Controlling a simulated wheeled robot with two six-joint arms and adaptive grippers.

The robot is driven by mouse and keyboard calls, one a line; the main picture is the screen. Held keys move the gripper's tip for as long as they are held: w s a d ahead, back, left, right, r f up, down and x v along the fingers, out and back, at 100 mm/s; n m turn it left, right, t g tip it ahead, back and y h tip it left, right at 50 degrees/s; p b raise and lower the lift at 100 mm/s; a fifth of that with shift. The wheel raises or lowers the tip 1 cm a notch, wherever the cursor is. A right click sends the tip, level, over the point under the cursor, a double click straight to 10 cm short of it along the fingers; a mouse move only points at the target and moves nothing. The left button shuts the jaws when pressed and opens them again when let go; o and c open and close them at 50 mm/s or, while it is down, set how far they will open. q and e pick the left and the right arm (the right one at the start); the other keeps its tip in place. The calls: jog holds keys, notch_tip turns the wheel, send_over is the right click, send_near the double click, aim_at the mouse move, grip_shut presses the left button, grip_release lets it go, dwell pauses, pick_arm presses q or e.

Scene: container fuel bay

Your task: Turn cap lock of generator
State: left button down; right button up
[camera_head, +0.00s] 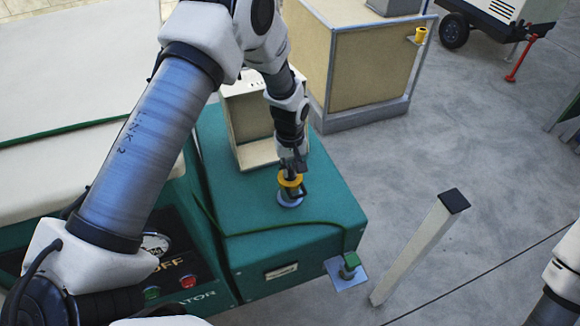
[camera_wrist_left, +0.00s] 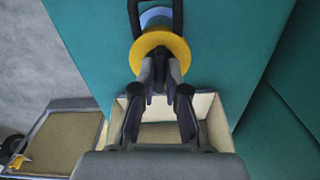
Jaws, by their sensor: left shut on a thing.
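The generator (camera_head: 325,205) is a teal box with a flat top. On its top sits the yellow cap lock (camera_head: 290,181) over a pale blue round base (camera_head: 290,199), with a dark loop beside it. My left gripper (camera_head: 292,165) reaches down from above and is shut on the cap lock, hiding part of it. In the left wrist view the fingertips (camera_wrist_left: 161,76) meet at the near edge of the yellow disc (camera_wrist_left: 160,45), with the dark loop behind it. My right gripper is out of view; only part of my right arm shows at the right edge.
An open beige box (camera_head: 252,125) stands on the generator just behind the cap. A green hose (camera_head: 290,226) crosses the top. A pale post (camera_head: 420,245) stands to the right, and a beige crate (camera_head: 365,68) is behind. Grey floor between them is clear.

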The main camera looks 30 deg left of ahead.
aim_at(290, 170)
pick_arm(q)
jog(key=shift+s+f+n, duration=0.2)
jog(key=shift+n, duration=0.4)
jog(key=c, duration=1.2)
grip_release()
jog(key=shift+w, duration=0.15)
jog(key=shift+r, duration=0.1)
notch_tip(290, 170, up, 12)
